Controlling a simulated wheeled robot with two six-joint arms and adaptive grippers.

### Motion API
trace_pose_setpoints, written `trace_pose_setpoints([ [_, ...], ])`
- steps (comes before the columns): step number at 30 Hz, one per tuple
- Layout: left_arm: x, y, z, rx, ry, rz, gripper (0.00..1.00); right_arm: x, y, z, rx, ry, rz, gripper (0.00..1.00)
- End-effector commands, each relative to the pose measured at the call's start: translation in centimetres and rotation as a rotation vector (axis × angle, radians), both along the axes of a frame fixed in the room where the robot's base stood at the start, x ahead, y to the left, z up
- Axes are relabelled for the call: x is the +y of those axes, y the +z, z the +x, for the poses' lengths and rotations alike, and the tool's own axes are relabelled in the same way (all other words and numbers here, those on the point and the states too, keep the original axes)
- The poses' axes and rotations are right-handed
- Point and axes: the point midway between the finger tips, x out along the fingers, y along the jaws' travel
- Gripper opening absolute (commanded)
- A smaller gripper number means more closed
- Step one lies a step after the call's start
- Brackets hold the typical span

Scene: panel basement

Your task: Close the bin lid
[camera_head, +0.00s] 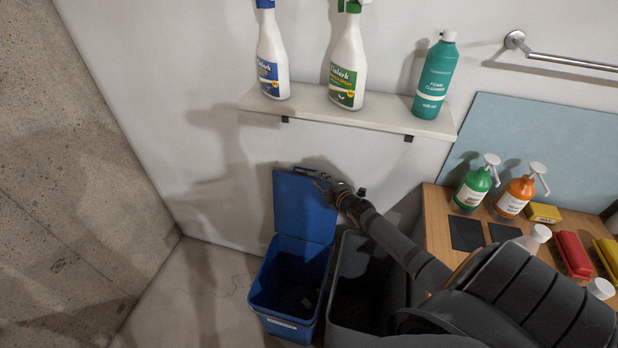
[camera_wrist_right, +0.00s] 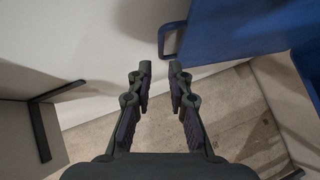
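The blue bin (camera_head: 290,285) stands on the floor, and its lid (camera_head: 300,212) is raised, standing nearly upright at the back. My right gripper (camera_head: 322,182) is at the lid's top edge, reaching in from the right. In the right wrist view the lid (camera_wrist_right: 235,28) fills the upper right, with a loop handle (camera_wrist_right: 168,42) on its edge just ahead of the fingertips. The right gripper (camera_wrist_right: 160,70) is open there, with an empty gap between its fingers. I cannot tell whether it touches the lid. My left gripper is not in view.
A grey bin (camera_head: 345,295) stands right beside the blue bin, under my right arm. A shelf (camera_head: 390,122) with spray bottles and a green bottle (camera_head: 436,80) is on the wall above. A wooden table (camera_head: 437,205) with bottles is at right. Floor left of the bin is clear.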

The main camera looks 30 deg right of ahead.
Motion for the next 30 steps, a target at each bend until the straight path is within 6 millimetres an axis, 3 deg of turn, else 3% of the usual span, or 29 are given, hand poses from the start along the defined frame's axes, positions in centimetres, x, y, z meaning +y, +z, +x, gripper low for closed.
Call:
trace_pose_setpoints([
  [1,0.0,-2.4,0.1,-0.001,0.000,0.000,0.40,0.0,-1.4,0.7,-0.003,0.004,0.001,0.19],
  [8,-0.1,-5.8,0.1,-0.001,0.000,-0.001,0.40,-0.3,-2.2,5.5,-0.002,0.000,0.006,0.19],
  [15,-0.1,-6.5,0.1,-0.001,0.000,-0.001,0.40,-0.5,-2.3,7.7,0.001,0.001,0.005,0.19],
  [23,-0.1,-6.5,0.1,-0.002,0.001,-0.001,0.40,-0.5,-2.2,7.9,0.002,0.002,0.002,0.19],
  [27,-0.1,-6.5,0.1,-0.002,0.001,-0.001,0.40,-0.5,-2.2,7.9,0.002,0.002,0.002,0.01],
  [30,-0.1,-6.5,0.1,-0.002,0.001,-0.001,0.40,-0.5,-2.2,7.9,0.001,0.002,0.002,0.00],
])
